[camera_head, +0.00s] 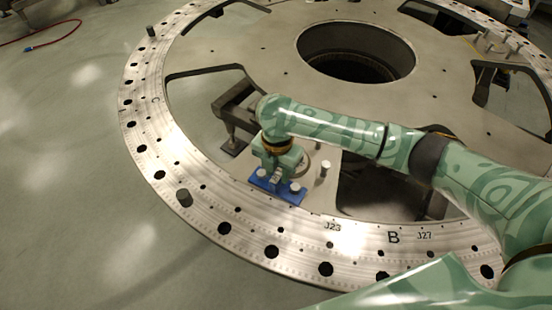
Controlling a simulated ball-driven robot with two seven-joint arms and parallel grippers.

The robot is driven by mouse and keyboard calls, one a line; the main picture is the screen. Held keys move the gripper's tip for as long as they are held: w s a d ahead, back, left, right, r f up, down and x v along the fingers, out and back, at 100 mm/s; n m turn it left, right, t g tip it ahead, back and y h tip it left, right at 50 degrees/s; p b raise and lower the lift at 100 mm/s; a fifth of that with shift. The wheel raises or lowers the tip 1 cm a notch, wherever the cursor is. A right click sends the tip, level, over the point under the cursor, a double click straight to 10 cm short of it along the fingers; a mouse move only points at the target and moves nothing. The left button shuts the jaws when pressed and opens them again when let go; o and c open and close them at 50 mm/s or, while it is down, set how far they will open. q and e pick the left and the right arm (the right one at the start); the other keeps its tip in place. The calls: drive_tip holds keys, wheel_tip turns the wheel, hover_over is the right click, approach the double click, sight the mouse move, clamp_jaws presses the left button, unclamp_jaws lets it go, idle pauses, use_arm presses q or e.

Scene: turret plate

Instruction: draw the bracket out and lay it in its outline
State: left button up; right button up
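My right gripper (276,181) points down at a flat blue piece (289,197) on the inner edge of the ring plate. Two pale round heads stand on the blue piece, one on each side of the fingers. The fingers are small and partly hidden by the wrist, so I cannot tell whether they touch or hold anything. I cannot make out for sure which part is the bracket, nor any outline for it. My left gripper is not in view.
The large metal turret plate (240,224) has bolt holes, cutouts and a round central opening (355,52). An upright pin (325,168) stands right of the gripper. A dark stud (184,197) stands at the left. A red cable (52,42) lies on the floor.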

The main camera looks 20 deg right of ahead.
sight(277, 182)
wheel_tip(277, 182, down, 2)
drive_tip(key=shift+a+f+b, duration=0.1)
drive_tip(key=shift+f+b, duration=0.1)
drive_tip(key=shift+b, duration=0.15)
drive_tip(key=shift+f, duration=0.25)
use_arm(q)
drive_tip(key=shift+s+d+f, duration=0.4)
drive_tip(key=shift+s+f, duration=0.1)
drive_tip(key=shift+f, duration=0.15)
use_arm(e)
clamp_jaws()
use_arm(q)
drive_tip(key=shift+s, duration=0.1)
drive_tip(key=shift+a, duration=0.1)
use_arm(e)
drive_tip(key=shift+s+a+r+p, duration=0.2)
drive_tip(key=shift+s+a+p, duration=0.05)
drive_tip(key=shift+p, duration=0.4)
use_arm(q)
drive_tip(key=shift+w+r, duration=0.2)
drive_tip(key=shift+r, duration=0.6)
use_arm(e)
drive_tip(key=shift+s+a, duration=0.1)
